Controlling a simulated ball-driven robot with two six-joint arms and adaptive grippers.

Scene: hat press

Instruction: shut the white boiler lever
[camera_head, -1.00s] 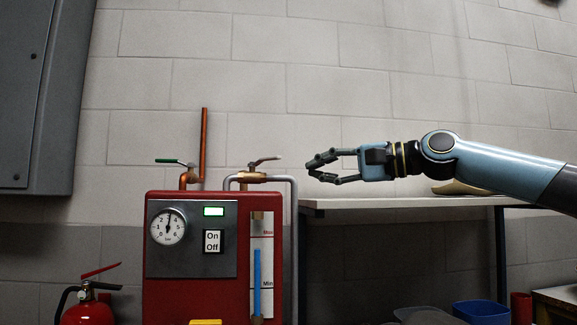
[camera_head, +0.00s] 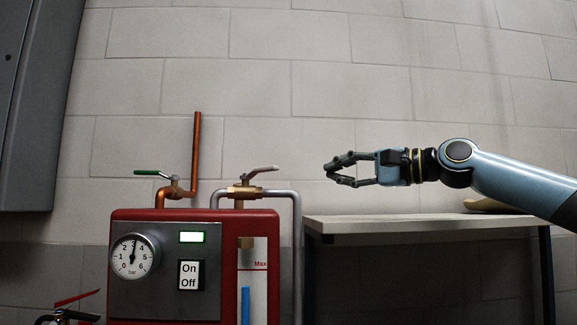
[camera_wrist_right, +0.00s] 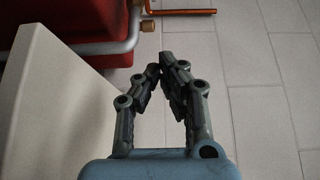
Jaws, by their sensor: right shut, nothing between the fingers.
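The white boiler lever (camera_head: 262,171) sits on a brass valve (camera_head: 244,192) on top of the red boiler (camera_head: 270,265). It slants up to the right, and its pale handle points toward my right gripper. My right gripper (camera_head: 328,174) is shut and empty, to the right of the lever and apart from it, at about the same height in the picture. In the right wrist view its fingertips (camera_wrist_right: 160,66) meet. The lever itself does not show clearly there. My left gripper is not in view.
A green lever (camera_head: 150,172) stands on another valve by a copper pipe (camera_head: 196,150). A grey pipe (camera_head: 297,240) runs down the boiler's right side. A shelf table (camera_head: 400,221) lies below my right arm. A fire extinguisher (camera_head: 66,315) stands at lower left.

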